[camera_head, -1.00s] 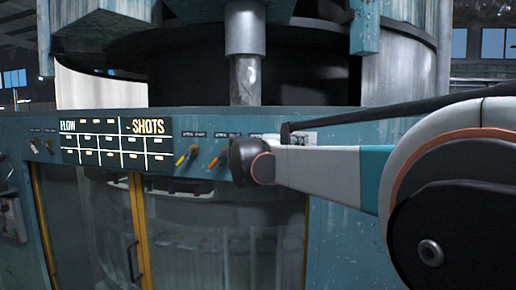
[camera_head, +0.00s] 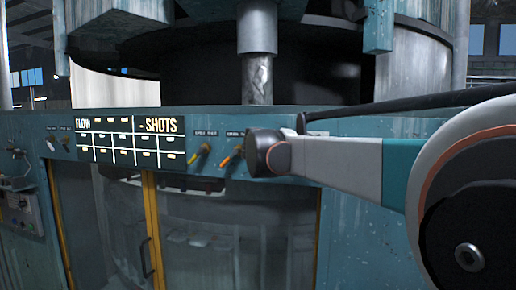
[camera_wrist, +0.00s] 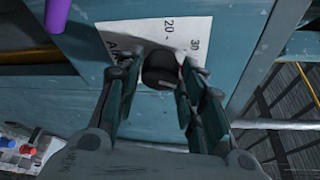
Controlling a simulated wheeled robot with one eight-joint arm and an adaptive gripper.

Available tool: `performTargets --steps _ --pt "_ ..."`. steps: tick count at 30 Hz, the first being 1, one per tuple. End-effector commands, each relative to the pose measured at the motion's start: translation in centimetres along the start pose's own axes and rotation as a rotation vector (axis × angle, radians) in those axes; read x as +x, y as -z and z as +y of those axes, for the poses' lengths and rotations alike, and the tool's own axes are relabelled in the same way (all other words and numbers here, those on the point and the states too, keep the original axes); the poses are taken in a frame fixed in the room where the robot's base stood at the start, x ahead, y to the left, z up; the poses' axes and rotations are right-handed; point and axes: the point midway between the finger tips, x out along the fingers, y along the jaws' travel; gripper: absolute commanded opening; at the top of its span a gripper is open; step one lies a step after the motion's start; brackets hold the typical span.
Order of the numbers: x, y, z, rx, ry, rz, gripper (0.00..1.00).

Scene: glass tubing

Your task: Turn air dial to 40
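The air dial (camera_wrist: 160,70) is a dark round knob, seen in the wrist view in front of a white scale plate (camera_wrist: 128,32). The plate shows the marks 20 and 30 and part of a word starting with A. My gripper (camera_wrist: 157,78) has one finger on each side of the knob. The right finger is close against the knob or touching it; a gap shows on the left. The fingers are apart. I cannot read a pointer on the knob. In the head view my arm's end hides the dial and gripper.
The blue machine panel (camera_head: 350,125) carries a lit display (camera_head: 130,142), a yellow lever (camera_head: 200,156) and an orange lever (camera_head: 232,158) left of my arm. A box with red and blue buttons (camera_wrist: 20,147) is lower left.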

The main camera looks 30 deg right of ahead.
Motion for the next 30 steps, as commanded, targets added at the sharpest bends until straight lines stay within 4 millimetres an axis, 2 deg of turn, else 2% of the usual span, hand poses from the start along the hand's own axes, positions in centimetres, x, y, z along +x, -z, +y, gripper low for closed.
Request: performTargets --steps 14,17,30 --pt "-0.5 -0.1 0.0 -0.001 0.0 -0.001 0.54" --pt "-1.6 -0.1 0.0 -0.002 0.0 -0.004 0.54" --pt "-10.0 0.0 0.0 -0.001 0.0 -0.003 0.54"
